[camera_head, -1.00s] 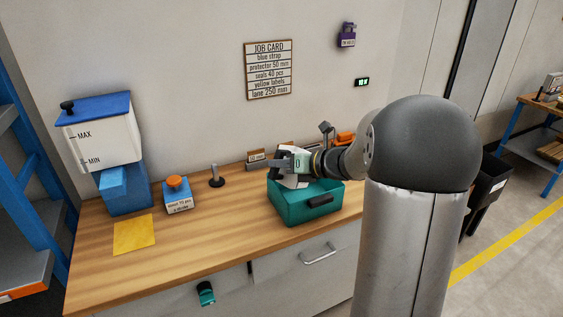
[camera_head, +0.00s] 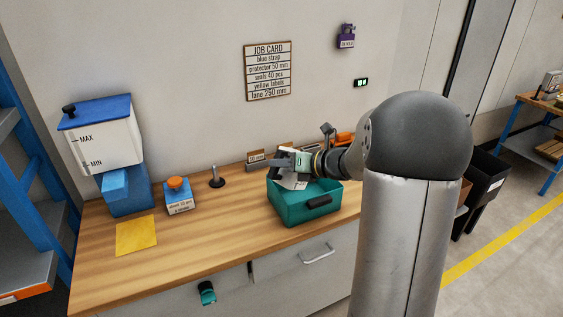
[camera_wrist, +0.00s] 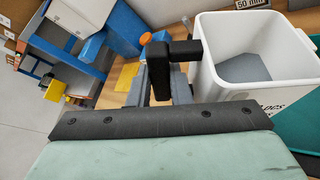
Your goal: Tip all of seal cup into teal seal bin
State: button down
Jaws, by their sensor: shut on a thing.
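My gripper (camera_head: 280,164) is above the teal seal bin (camera_head: 290,207) on the wooden bench. In the wrist view its grey fingers (camera_wrist: 168,88) are shut on the black handle of the white seal cup (camera_wrist: 225,80). The cup is square and open, with a grey surface inside; I cannot tell whether that is seals or the bare floor. In the head view the cup (camera_head: 293,183) is mostly hidden by my gripper and the bin, and looks tilted over the bin opening. The bin also shows at the right edge of the wrist view (camera_wrist: 302,125). Its contents are hidden.
On the bench to the left are a white hopper (camera_head: 105,140) on a blue stand, a small blue box with an orange knob (camera_head: 178,196), a yellow sheet (camera_head: 136,236) and a black post (camera_head: 217,178). A job card (camera_head: 268,71) hangs on the wall.

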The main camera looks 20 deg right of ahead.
aim_at(286, 151)
jog(key=shift+w+d+r+m+y+p, duration=0.2)
jog(key=shift+d+r+m+y+p, duration=0.25)
jog(key=shift+p, duration=1.15)
jog(key=shift+w+d+r+m+y+p, duration=0.2)
jog(key=shift+r+m+p, duration=0.35)
jog(key=shift+p, duration=1)
jog(key=shift+w+d+r+m+y+p, duration=0.15)
jog(key=shift+d+m+y+p, duration=0.3)
jog(key=shift+p, duration=0.45)
jog(key=shift+w+d+f+m+y+p, duration=0.15)
jog(key=shift+d+m+p, duration=0.1)
jog(key=shift+m+p, duration=0.45)
jog(key=shift+w+d+r+p, duration=0.1)
jog(key=shift+d+p, duration=0.1)
jog(key=shift+p, duration=0.25)
jog(key=shift+d, duration=0.1)
jog(key=shift+w+m, duration=0.1)
jog(key=shift+m, duration=0.15)
jog(key=shift+w+d+m+y, duration=0.2)
jog(key=shift+d+m+y, duration=0.1)
jog(key=shift+d+y, duration=0.1)
jog(key=shift+d, duration=0.1)
jog(key=shift+w+d+f+m, duration=0.2)
jog(key=shift+d+m, duration=0.2)
jog(key=shift+m, duration=0.1)
